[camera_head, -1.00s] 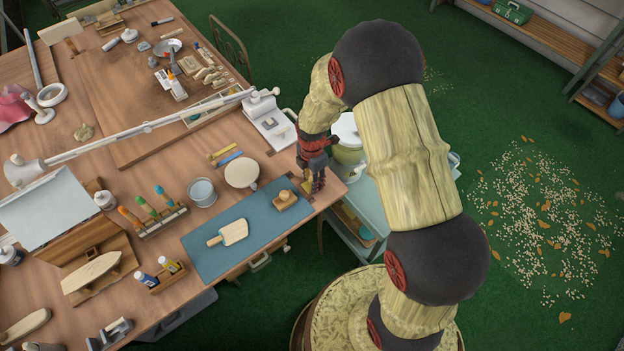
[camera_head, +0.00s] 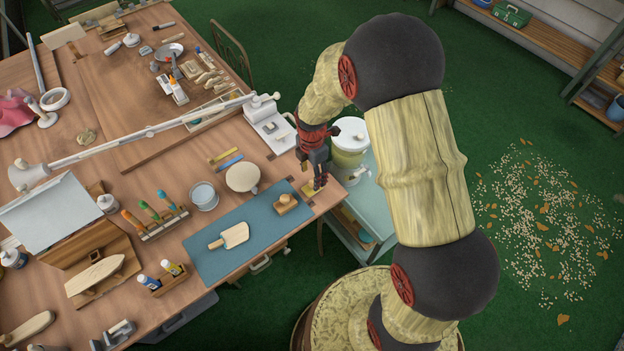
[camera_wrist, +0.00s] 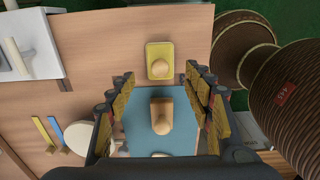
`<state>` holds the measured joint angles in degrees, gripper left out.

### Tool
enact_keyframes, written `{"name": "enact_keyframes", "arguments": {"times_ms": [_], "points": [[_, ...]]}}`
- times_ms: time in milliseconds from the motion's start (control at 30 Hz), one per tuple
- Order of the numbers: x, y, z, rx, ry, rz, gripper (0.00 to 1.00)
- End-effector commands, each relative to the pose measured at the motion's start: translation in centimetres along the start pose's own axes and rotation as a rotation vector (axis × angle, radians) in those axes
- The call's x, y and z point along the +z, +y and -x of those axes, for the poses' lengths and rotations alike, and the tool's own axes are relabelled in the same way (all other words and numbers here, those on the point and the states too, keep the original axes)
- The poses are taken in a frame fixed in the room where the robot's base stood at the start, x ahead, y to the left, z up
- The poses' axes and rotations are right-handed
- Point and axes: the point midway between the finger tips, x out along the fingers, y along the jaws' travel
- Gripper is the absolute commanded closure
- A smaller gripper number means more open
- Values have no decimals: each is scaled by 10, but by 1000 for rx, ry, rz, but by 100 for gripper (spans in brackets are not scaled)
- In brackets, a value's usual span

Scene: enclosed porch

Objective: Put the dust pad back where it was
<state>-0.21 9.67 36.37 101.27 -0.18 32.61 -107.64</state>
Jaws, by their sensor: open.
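A yellow pad with a round wooden knob, seemingly the dust pad (camera_wrist: 159,60), lies on the bare table just beyond the blue mat's edge. In the head view the pad (camera_head: 309,191) shows partly, close to my fingers. A wooden block with a round knob (camera_wrist: 161,115) sits on the blue mat (camera_head: 212,263); it also shows in the head view (camera_head: 287,204). My gripper (camera_head: 319,185) is over the table's right corner. In the wrist view my gripper (camera_wrist: 158,95) has its fingers spread wide with nothing held; the wooden block appears between them and the pad ahead.
A cream paddle (camera_head: 230,236) lies on the mat. A pale green cart (camera_head: 360,206) with a lidded container (camera_head: 350,142) stands right of the table.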

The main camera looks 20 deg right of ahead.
Motion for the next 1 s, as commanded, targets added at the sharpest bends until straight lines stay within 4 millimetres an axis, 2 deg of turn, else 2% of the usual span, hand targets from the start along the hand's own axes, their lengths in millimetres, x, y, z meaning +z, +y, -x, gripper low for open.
{"name": "enact_keyframes", "arguments": {"times_ms": [33,100,233,467,567,667,767,900,1000], "points": [[0,0,14,1,0,0,48],[0,0,27,1,0,0,48],[0,0,47,0,0,0,48],[0,-1,67,5,-1,-16,48],[-1,-3,92,31,-8,-101,48],[-4,-12,136,81,-14,-272,48],[-9,-30,188,146,-9,-498,48],[-20,-66,250,234,25,-826,48],[-30,-97,286,297,67,-1056,48]]}}
